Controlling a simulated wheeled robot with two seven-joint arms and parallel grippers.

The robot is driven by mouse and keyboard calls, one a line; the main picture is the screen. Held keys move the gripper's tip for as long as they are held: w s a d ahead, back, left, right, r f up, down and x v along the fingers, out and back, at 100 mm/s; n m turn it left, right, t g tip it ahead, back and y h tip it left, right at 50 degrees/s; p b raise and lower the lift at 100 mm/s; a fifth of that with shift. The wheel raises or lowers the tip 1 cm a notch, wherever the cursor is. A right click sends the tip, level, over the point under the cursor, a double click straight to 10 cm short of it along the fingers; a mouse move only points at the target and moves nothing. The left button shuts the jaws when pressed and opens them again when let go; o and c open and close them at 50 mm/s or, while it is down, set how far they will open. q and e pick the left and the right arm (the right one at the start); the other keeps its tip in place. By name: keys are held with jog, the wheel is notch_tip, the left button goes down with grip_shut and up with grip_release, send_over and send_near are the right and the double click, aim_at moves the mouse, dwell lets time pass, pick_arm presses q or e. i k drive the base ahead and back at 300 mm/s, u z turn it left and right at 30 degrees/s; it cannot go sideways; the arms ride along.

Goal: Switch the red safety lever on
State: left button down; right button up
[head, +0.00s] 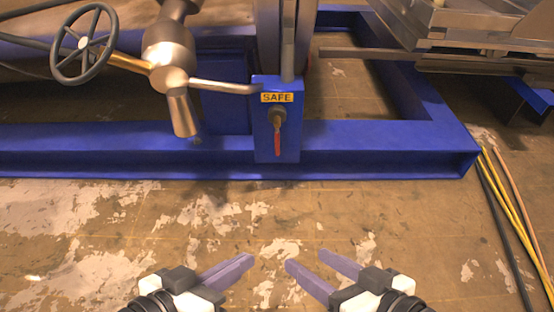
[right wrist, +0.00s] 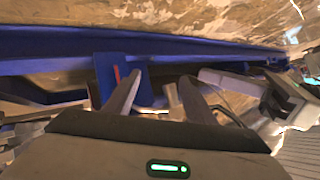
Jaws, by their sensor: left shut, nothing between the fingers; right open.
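The red safety lever (head: 277,143) hangs straight down from a dark round pivot (head: 278,116) on the front of a blue box (head: 262,139). A yellow SAFE label (head: 277,97) is above it. The lever also shows in the right wrist view (right wrist: 117,73), just left of the fingers in the picture. My left gripper (head: 251,259) is shut and empty, low in the head view. My right gripper (head: 305,258) is open and empty beside it, its fingers apart. In the head view both grippers appear below the lever in the picture, touching nothing.
The blue box is on a blue frame beam (head: 390,139) running across the view. A grey handwheel (head: 84,43) and metal valve body (head: 169,55) with a rod reaching toward the box are at left. Yellow and dark cables (head: 515,225) lie at right. The worn floor in front is clear.

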aim_at(277, 143)
jog(key=k, duration=0.65)
jog(key=z, duration=0.3)
jog(key=i, duration=1.05)
jog(key=u, duration=0.4)
jog(key=i, duration=0.6)
jog(key=u, duration=0.45)
